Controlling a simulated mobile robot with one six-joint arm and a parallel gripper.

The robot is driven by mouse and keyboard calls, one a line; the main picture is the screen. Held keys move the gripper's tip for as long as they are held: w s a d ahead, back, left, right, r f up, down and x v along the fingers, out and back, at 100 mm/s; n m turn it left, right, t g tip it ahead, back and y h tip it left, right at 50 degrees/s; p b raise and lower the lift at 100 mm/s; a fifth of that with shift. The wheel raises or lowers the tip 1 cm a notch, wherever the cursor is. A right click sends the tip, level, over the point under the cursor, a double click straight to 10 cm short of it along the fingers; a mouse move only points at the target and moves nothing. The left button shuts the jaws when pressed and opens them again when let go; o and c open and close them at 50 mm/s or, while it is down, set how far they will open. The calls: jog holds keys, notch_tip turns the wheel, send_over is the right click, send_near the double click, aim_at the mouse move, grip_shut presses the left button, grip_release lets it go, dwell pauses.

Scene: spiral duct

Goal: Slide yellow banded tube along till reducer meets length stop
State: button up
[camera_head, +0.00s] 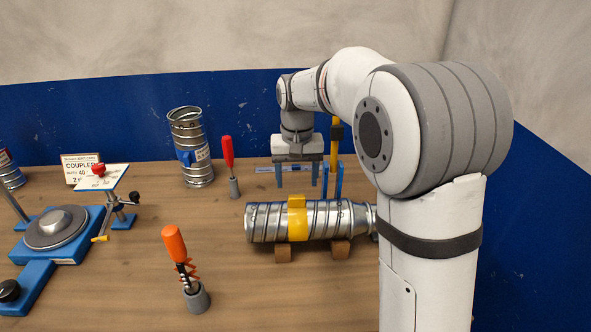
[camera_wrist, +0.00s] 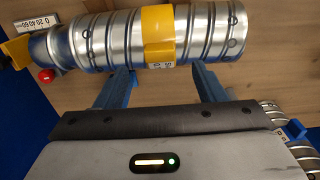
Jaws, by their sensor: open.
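The metal spiral tube (camera_head: 270,222) lies on its side on two brown blocks, with a yellow band (camera_head: 297,219) around it. Its right end narrows into a reducer (camera_head: 361,218), partly hidden by my arm. In the wrist view the tube (camera_wrist: 210,30) runs across the top, the reducer (camera_wrist: 44,48) at left. A ruler-marked block (camera_wrist: 35,22) and red knob (camera_wrist: 46,75), apparently the length stop, sit beside the reducer; any contact is unclear. My gripper (camera_head: 297,184) is open and empty, above and behind the tube, fingers pointing down. In the wrist view its fingers straddle the yellow band.
An orange-handled tool (camera_head: 175,247) stands in a cup in front of the tube. A red-handled tool (camera_head: 228,155) and an upright metal duct (camera_head: 191,150) stand behind at left. A blue turntable fixture (camera_head: 58,230) and a coupler sign (camera_head: 83,168) are far left.

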aim_at(297, 196)
jog(key=shift+f+p, duration=0.3)
jog(key=shift+f, duration=2.8)
jog(key=shift+c, duration=0.5)
jog(key=c, duration=1.3)
